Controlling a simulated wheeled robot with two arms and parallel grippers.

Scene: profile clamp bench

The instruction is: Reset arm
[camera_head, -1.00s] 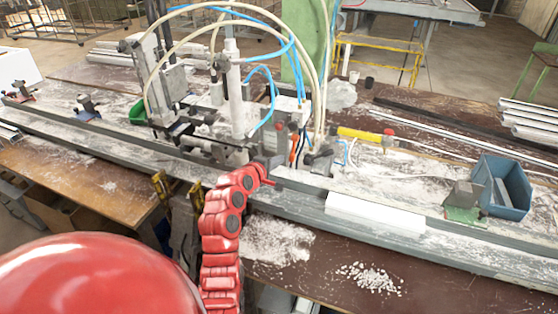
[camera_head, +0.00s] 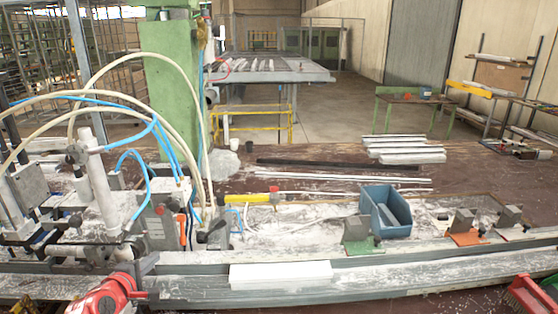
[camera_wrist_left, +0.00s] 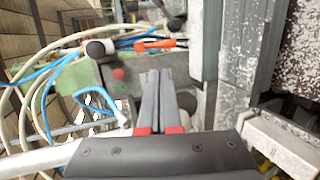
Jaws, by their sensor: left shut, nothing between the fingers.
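My left gripper (camera_head: 140,294), at the end of my red arm (camera_head: 100,297), is low at the left in the head view, in front of the clamp machine (camera_head: 100,200). In the left wrist view its two dark fingers (camera_wrist_left: 160,92) lie together, with red parts at their base. They are shut and hold nothing. A white profile piece (camera_head: 280,273) lies on the long grey rail (camera_head: 400,275), to the right of the gripper and apart from it.
Pale and blue hoses (camera_head: 165,130) loop over the machine. A blue bin (camera_head: 385,211) stands behind the rail beside a green-based clamp (camera_head: 360,235). White profiles (camera_head: 405,148) lie at the back.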

